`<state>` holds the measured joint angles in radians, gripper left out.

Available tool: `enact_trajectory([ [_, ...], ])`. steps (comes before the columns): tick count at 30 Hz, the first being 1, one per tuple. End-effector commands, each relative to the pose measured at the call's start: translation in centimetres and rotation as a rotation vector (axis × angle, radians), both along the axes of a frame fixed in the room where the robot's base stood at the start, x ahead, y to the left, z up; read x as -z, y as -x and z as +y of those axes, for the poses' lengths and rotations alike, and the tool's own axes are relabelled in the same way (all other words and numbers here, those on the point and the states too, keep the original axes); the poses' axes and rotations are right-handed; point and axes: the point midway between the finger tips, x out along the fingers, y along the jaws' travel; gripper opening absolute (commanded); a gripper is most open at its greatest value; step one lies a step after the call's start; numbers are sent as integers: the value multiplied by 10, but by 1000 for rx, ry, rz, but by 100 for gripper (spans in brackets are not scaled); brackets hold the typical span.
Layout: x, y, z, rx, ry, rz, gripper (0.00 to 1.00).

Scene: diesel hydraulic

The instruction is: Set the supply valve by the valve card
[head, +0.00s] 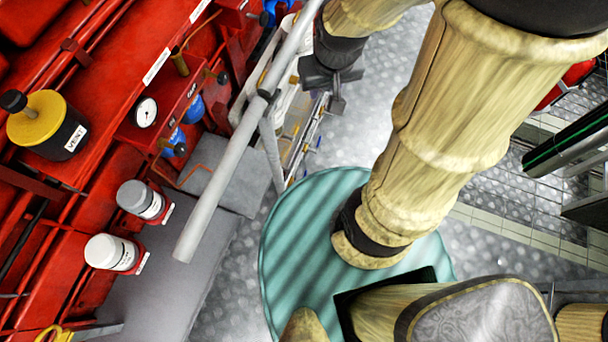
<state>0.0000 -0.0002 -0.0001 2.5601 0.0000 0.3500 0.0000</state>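My gripper (332,82) is dark and hangs at the top middle, beyond the grey rail; its fingers are small and partly hidden, so I cannot tell if it is open. A red panel at the left carries a round white gauge (146,112), small brass fittings with dark knobs (221,77) and small labels too small to read surely. A dark cylinder with a yellow top and black knob, labelled VENT (74,137), stands left of it. I cannot pick out the supply valve or a valve card for certain. My gripper is apart from the gauge panel.
A long grey rail (232,155) crosses between the red machinery and my arm. Two capped canisters (112,252) sit at the lower left. Blue parts (194,109) show by the panel. Grey patterned floor (388,75) is clear at the middle top.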

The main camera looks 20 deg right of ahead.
Motion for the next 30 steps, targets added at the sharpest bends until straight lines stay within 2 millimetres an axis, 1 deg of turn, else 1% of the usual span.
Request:
enact_trajectory([
  [5,27,0,0,0,0,0,33],
  [8,53,0,0,0,0,0,33],
  [12,91,0,0,0,0,0,33],
  [30,245,0,0,0,0,0,33],
])
